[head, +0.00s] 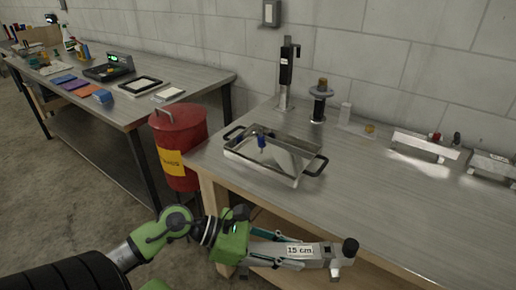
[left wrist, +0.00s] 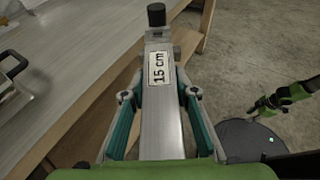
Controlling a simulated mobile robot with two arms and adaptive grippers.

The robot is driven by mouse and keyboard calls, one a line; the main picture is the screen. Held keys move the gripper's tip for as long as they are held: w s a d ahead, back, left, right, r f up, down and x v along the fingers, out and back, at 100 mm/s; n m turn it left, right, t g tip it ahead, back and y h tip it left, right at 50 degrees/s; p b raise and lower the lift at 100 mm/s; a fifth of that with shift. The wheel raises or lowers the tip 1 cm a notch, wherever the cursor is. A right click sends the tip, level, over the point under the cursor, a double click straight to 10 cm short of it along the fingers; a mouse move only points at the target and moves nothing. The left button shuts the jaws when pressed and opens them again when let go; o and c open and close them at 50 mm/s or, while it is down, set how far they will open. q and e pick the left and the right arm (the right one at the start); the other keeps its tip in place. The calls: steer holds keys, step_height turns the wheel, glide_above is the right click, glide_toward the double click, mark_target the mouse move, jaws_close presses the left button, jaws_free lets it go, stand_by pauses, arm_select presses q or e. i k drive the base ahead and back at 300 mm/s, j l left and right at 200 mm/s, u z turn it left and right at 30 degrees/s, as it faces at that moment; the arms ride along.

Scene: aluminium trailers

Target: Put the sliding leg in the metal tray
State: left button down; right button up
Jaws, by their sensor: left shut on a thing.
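The sliding leg (head: 325,252) is a silver bar with a "15 cm" label and a black knob at its end. My left gripper (head: 290,252) is shut on it, and the leg lies between the teal fingers (left wrist: 160,95) in the left wrist view. It is held in front of the table's front edge, knob to the right. The metal tray (head: 258,176), with two black handles, stands on the table behind the gripper, apart from it. A blue-topped item (head: 261,140) is in the tray. My right gripper (left wrist: 258,108) seems to show small in the left wrist view; its jaws are unclear.
A red bin (head: 180,143) stands between the two tables. A black-and-silver upright jack (head: 287,72) and a dark spindle with a disc (head: 320,98) stand behind the tray. Silver brackets (head: 425,146) lie at the right. The table front right of the tray is clear.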

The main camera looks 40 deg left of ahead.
mark_target(262, 159)
steer(key=j, duration=0.45)
steer(key=k+j+z, duration=0.15)
steer(key=j, duration=0.75)
steer(key=k+j+z, duration=0.15)
steer(key=j, duration=0.75)
steer(key=z, duration=0.05)
